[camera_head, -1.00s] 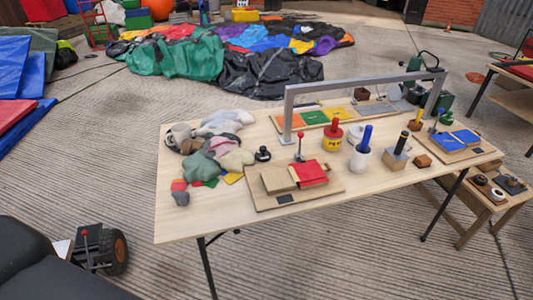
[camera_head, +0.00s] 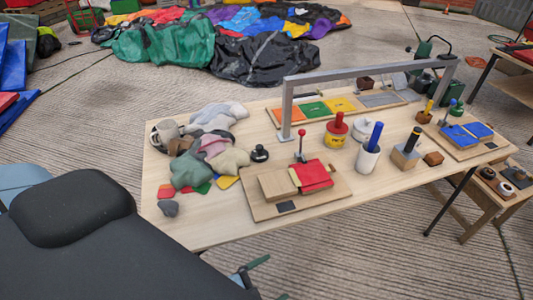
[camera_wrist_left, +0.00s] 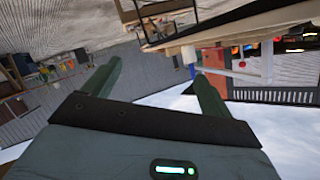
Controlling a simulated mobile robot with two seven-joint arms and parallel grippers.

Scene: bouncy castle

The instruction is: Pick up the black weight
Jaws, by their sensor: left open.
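The black weight (camera_head: 259,154), a small dark piece with a knob on top, stands upright on the wooden table (camera_head: 190,228), between the cloth pile and the board with the red cloth. My left gripper (camera_head: 270,279) is at the bottom of the head view, below the table's front edge and well short of the weight. Its green fingers are apart and empty in the left wrist view (camera_wrist_left: 157,85). The weight cannot be made out in that view. My right gripper is not in view.
A pile of cloths (camera_head: 218,150) lies left of the weight. A board with a red cloth (camera_head: 313,175) and a red-knobbed lever (camera_head: 302,146) stand close on its right. A grey metal frame (camera_head: 370,67) spans the table behind.

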